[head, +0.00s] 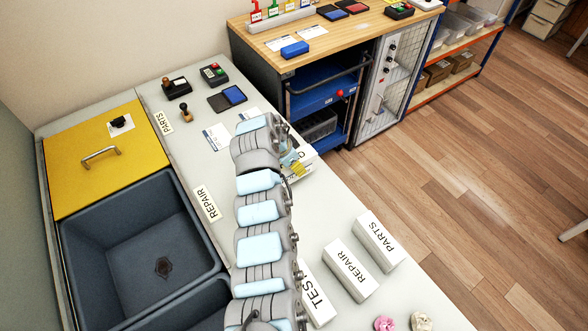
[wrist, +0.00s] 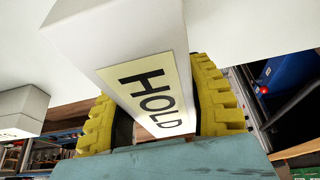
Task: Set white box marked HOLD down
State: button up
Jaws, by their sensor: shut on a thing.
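The white box marked HOLD (wrist: 148,98) sits between the yellow ribbed fingers of my gripper (wrist: 152,90) in the wrist view, its label facing the camera. My gripper is shut on it. In the head view my gripper (head: 292,163) is over the grey counter (head: 190,150), near its right edge. My arm hides much of it, and only part of a white shape shows beside the fingers. I cannot tell whether the box touches the counter.
White boxes marked TEST (head: 315,295), REPAIR (head: 350,270) and PARTS (head: 379,242) stand at the front right. Stamps, an ink pad (head: 228,97) and cards lie behind. A dark sink (head: 140,240) and yellow lid (head: 85,160) are left. A wooden bench (head: 340,40) stands beyond.

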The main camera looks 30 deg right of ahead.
jog(key=shift+w, duration=0.1)
jog(key=shift+w+f, duration=0.15)
jog(key=shift+d+f+b, duration=0.1)
jog(key=shift+f+b, duration=0.3)
jog(key=shift+f, duration=1.15)
jog(key=shift+f, duration=0.1)
jog(key=shift+f, duration=0.1)
jog(key=o, duration=1.2)
jog(key=shift+p+v, duration=0.7)
jog(key=shift+v, duration=5.45)
